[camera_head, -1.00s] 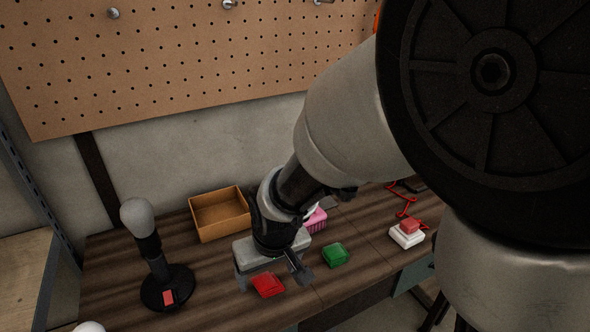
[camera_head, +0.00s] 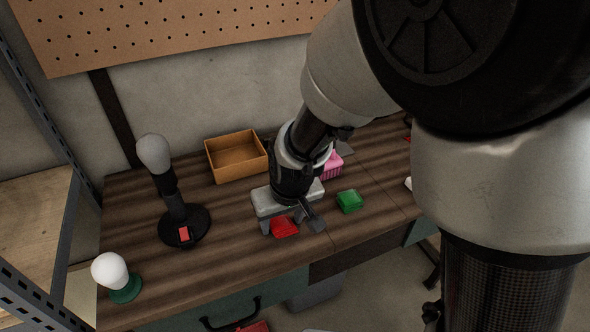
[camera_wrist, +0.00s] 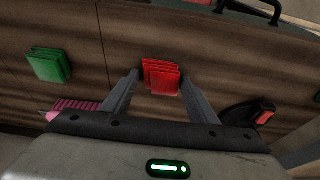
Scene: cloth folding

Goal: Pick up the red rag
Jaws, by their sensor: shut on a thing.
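The red rag (camera_head: 285,228) is a small folded red stack on the brown wooden table in the head view. In the wrist view the red rag (camera_wrist: 160,75) lies between my fingertips, its layered edges showing. My gripper (camera_head: 290,222) points down at the table, with a finger on each side of the rag. In the wrist view my gripper (camera_wrist: 161,78) is shut on the rag, with the fingers reaching its two sides. I cannot tell whether the rag is clear of the tabletop.
A green folded cloth (camera_head: 349,201) lies right of the rag. A pink basket (camera_head: 333,165) and an open brown box (camera_head: 236,157) stand behind. A black stand with a grey bulb-shaped top (camera_head: 154,153) and a white ball on a green base (camera_head: 110,271) are left.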

